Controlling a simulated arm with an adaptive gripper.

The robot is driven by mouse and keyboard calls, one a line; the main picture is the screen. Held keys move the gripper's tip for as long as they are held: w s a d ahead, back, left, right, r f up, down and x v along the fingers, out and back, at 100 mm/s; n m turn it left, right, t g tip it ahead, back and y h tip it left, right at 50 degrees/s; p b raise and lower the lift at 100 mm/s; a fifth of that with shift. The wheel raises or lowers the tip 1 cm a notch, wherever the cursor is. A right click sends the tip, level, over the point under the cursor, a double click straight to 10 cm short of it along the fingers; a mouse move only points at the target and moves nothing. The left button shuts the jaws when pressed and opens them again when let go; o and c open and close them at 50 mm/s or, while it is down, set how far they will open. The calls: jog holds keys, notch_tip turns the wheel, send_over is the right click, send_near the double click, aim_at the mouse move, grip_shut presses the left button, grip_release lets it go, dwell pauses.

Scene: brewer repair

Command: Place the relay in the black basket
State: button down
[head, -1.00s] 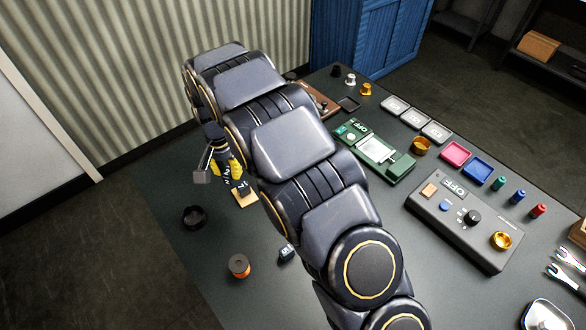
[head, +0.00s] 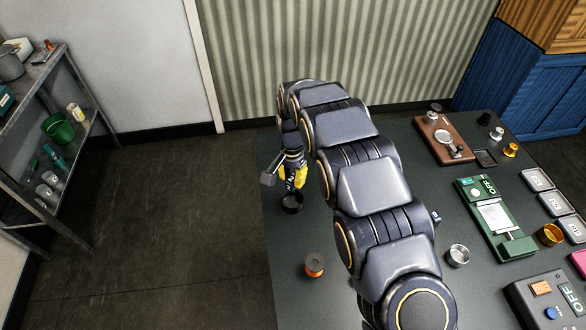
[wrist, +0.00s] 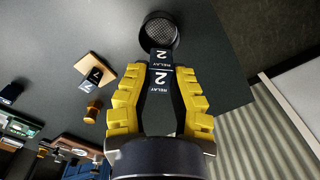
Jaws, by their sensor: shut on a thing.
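My gripper (wrist: 161,74), with yellow-sided fingers, is shut on a dark relay (wrist: 161,61) marked "2 RELAY" in white. In the wrist view the relay's far end overlaps the near rim of the round black basket (wrist: 155,17), which has a mesh floor. In the head view my gripper (head: 297,184) is right at the black basket (head: 292,207), which stands near the table's left edge. The relay is hard to make out there. I cannot tell its height over the rim.
A tan pad (wrist: 98,67) with a dark labelled block (wrist: 90,81) lies nearby. A green device (head: 495,218), a brown device (head: 438,140) and a metal cup (head: 458,256) are to the right.

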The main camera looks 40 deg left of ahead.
aim_at(292, 203)
jog(key=shift+f, duration=3.45)
jog(key=c, duration=1)
grip_release()
jog(key=shift+r, duration=0.1)
notch_tip(292, 203, up, 6)
jog(key=shift+r, duration=0.5)
